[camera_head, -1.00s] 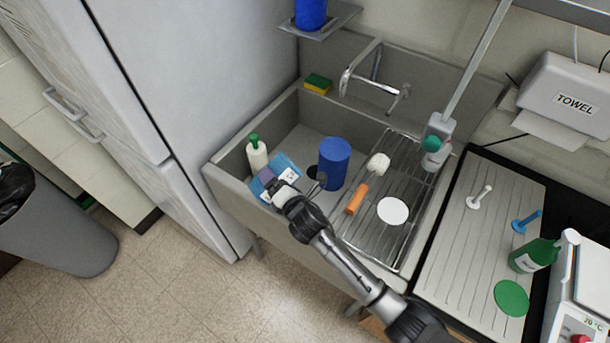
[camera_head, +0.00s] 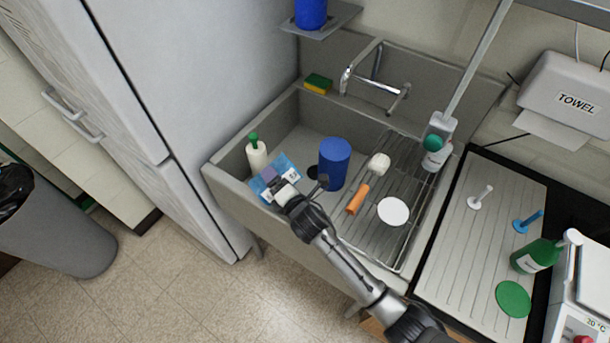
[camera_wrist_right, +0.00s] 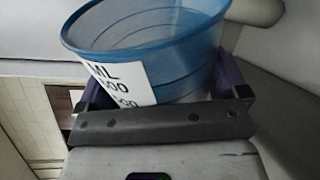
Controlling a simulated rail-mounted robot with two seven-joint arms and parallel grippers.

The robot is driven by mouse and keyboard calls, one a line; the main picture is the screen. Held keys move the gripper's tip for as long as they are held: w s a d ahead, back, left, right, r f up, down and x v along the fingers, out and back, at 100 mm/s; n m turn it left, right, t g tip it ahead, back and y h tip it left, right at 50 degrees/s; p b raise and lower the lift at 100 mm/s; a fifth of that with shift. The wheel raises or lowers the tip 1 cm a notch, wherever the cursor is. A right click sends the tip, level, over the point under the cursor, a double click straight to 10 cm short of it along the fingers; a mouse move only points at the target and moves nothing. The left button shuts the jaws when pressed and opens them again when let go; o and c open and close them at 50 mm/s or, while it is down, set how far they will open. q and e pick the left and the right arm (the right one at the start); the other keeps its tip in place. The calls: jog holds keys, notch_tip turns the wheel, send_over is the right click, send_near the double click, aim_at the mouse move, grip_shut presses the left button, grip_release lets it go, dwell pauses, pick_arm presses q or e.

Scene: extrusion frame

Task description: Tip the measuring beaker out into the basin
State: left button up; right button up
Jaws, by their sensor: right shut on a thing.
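The measuring beaker is translucent blue with a white label. In the head view the beaker (camera_head: 288,165) is at the front left part of the grey sink basin (camera_head: 300,138), over or near its front rim. My right gripper (camera_head: 272,181) is shut on it. In the right wrist view the beaker (camera_wrist_right: 185,62) sits between the purple fingers of the gripper (camera_wrist_right: 165,92), its open mouth facing up and its body somewhat tilted. I see no contents clearly. The beaker's height above the basin is hard to judge. My left gripper is out of view.
A white bottle with green cap (camera_head: 257,157) and a blue cylinder (camera_head: 334,163) stand beside the beaker. A wire rack (camera_head: 372,232) holds an orange-handled brush (camera_head: 358,199) and a white disc (camera_head: 393,211). The faucet (camera_head: 378,83) and sponge (camera_head: 318,84) are behind.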

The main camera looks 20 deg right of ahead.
aim_at(292, 167)
jog(key=shift+m, duration=0.3)
jog(key=shift+w+d+f+m, duration=0.1)
jog(key=shift+d+m, duration=0.2)
jog(key=shift+d, duration=0.05)
jog(key=shift+w+d+f+m+y+p, duration=0.15)
jog(key=shift+d+m+y+p, duration=0.15)
jog(key=shift+d+m+p, duration=0.15)
dwell(0.5)
jog(key=shift+d+r+m+p, duration=0.25)
jog(key=shift+r+m+p, duration=0.1)
jog(key=shift+m+p, duration=0.15)
jog(key=shift+w+d+r+m+p, duration=0.15)
jog(key=shift+r+m+p, duration=0.1)
jog(key=shift+m+p, duration=0.3)
jog(key=shift+d+r+m+y+p, duration=0.25)
jog(key=shift+r+m+y+p, duration=0.05)
jog(key=shift+p, duration=0.25)
dwell(0.4)
jog(key=shift+w+d+r+m+p, duration=0.1)
jog(key=shift+d+r+m+p, duration=0.25)
jog(key=shift+m+p, duration=0.35)
jog(key=shift+d+r, duration=0.1)
jog(key=shift+d, duration=0.05)
dwell(0.5)
jog(key=shift+w+d+r+m+y+p, duration=0.1)
jog(key=shift+d+r+m+y+p, duration=0.15)
jog(key=shift+m, duration=0.2)
jog(key=shift+w+d+m+y+p, duration=0.15)
jog(key=shift+m+p, duration=0.15)
jog(key=shift+m, duration=0.15)
